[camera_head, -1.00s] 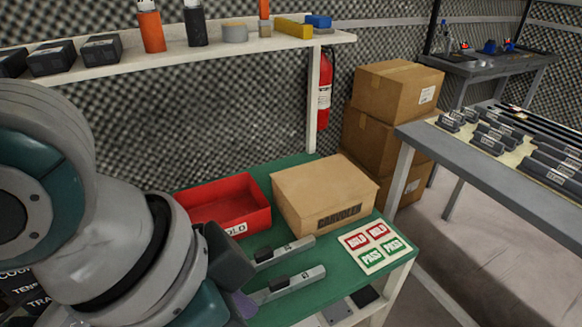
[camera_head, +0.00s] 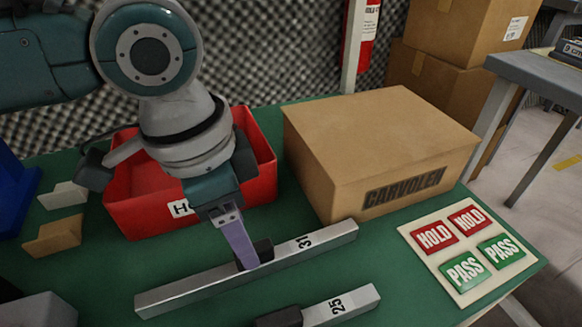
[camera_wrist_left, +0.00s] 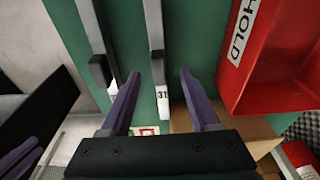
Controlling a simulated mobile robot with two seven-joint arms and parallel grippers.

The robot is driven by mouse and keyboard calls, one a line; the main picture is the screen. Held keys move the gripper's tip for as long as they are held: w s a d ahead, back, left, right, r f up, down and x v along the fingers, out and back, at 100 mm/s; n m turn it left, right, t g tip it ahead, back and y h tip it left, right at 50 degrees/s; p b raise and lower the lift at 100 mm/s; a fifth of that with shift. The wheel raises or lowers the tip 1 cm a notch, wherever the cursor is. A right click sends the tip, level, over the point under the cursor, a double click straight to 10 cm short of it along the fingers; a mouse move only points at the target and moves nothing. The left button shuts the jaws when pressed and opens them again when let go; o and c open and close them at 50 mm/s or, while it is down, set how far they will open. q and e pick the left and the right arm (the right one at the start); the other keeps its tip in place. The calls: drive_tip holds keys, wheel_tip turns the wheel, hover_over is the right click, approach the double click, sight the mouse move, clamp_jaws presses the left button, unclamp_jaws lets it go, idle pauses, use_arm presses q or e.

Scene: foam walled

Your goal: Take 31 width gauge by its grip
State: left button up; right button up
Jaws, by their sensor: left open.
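The 31 width gauge is a long silver bar (camera_head: 190,288) lying on the green bench, with a black grip block (camera_head: 262,248) and a "31" label near its right end. In the left wrist view the gauge (camera_wrist_left: 154,25) runs between my finger lines, its dark grip (camera_wrist_left: 157,68) close to the tips. My left gripper (camera_head: 240,262) points down at the grip with its purple fingers open; in the head view one finger hides part of the grip. Whether they touch I cannot tell. Purple finger-like parts, probably my right gripper (camera_wrist_left: 28,156), show at the wrist view's lower left.
The 25 gauge (camera_head: 345,304) lies parallel, nearer the front. A red HOLD bin (camera_head: 262,160) and a cardboard box (camera_head: 385,145) stand behind. A HOLD/PASS card (camera_head: 450,287) lies right.

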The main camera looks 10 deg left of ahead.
use_arm(q)
drive_tip(key=shift+d+f, duration=0.1)
drive_tip(key=shift+f, duration=0.6)
drive_tip(key=f+b, duration=0.2)
drive_tip(key=f, duration=0.1)
drive_tip(key=d+f+b, duration=0.1)
drive_tip(key=f, duration=0.1)
drive_tip(key=shift+w+f, duration=0.15)
drive_tip(key=shift+w, duration=0.1)
use_arm(e)
wheel_tip(320, 180, down, 4)
drive_tip(key=shift+a+r, duration=0.1)
drive_tip(key=shift+r, duration=0.05)
use_arm(q)
clamp_jaws()
